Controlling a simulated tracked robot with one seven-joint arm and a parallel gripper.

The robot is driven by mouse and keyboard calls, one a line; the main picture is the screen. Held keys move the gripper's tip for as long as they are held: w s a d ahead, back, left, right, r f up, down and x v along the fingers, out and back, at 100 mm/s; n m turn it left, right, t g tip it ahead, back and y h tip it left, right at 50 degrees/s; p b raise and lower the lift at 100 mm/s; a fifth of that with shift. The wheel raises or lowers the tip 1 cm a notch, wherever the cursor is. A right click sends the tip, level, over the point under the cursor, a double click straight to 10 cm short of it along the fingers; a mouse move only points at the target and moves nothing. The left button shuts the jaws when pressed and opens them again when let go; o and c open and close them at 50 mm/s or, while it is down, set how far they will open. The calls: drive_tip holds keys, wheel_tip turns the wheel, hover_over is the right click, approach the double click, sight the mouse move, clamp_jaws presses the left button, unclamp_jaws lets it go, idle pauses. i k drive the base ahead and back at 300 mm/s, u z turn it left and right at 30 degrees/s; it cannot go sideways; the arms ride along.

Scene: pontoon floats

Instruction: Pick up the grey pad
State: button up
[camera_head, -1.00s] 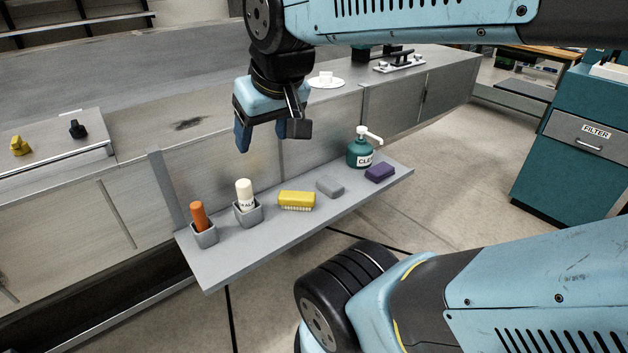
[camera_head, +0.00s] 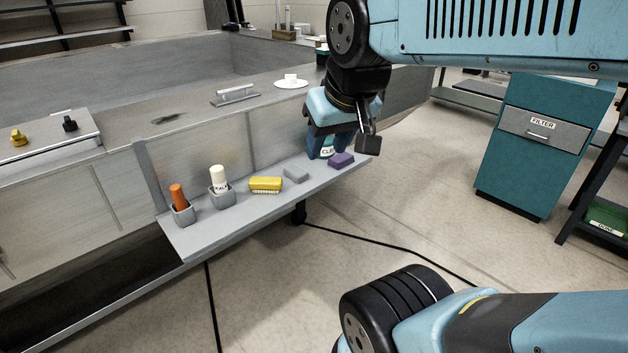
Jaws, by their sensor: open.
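The grey pad (camera_head: 296,175) lies flat on the grey shelf (camera_head: 206,238), between a yellow brush (camera_head: 265,184) and a purple block (camera_head: 341,160). My gripper (camera_head: 340,145) is open and empty, pointing down. In the picture it is to the upper right of the pad, over the far right part of the shelf. Nothing covers the pad.
An orange stick (camera_head: 178,196) and a white bottle (camera_head: 219,179) stand in grey cups at the shelf's left. A grey metal float wall runs behind the shelf. A teal filter cabinet (camera_head: 541,150) stands at the right. Open floor lies before the shelf.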

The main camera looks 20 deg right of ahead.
sight(297, 174)
drive_tip(key=z, duration=0.15)
drive_tip(key=k, duration=0.5)
drive_tip(key=z, duration=0.3)
drive_tip(key=i, duration=1.4)
drive_tip(key=z, duration=0.5)
drive_tip(key=k, duration=0.8)
drive_tip(key=z, duration=0.2)
drive_tip(key=i, duration=0.85)
drive_tip(key=u, duration=0.1)
